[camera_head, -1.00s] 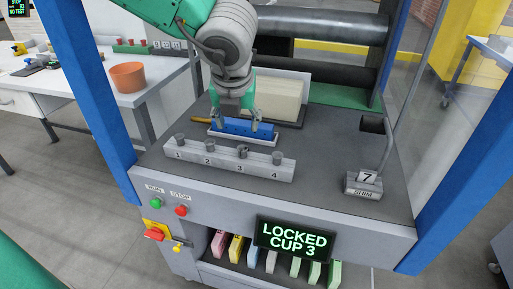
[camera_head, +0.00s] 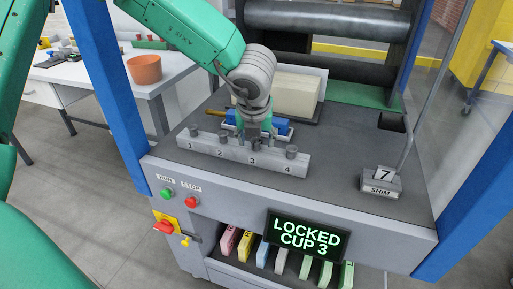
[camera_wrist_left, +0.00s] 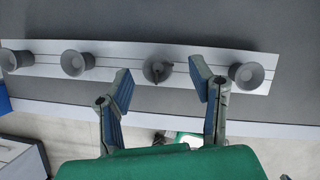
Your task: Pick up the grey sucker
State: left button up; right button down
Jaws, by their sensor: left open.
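Several grey suckers stand in a row on a pale bar numbered 1 to 4. In the head view I see the sucker at 1 (camera_head: 193,130), at 2 (camera_head: 223,139) and at 4 (camera_head: 291,152). The sucker at 3 is mostly hidden by my left gripper (camera_head: 257,138). The bar (camera_wrist_left: 110,54) runs across this view.
A shim stand (camera_head: 381,185) marked 7 is at the right. A display (camera_head: 307,234) reads LOCKED CUP 3. Blue posts (camera_head: 107,98) flank the machine.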

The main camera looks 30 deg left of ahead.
pick_arm(q)
jog(key=shift+x, duration=0.85)
jog(key=shift+r, duration=0.1)
jog(key=shift+c, duration=0.4)
jog(key=shift+a, duration=0.2)
jog(key=c, duration=0.9)
jog(key=shift+d, duration=0.1)
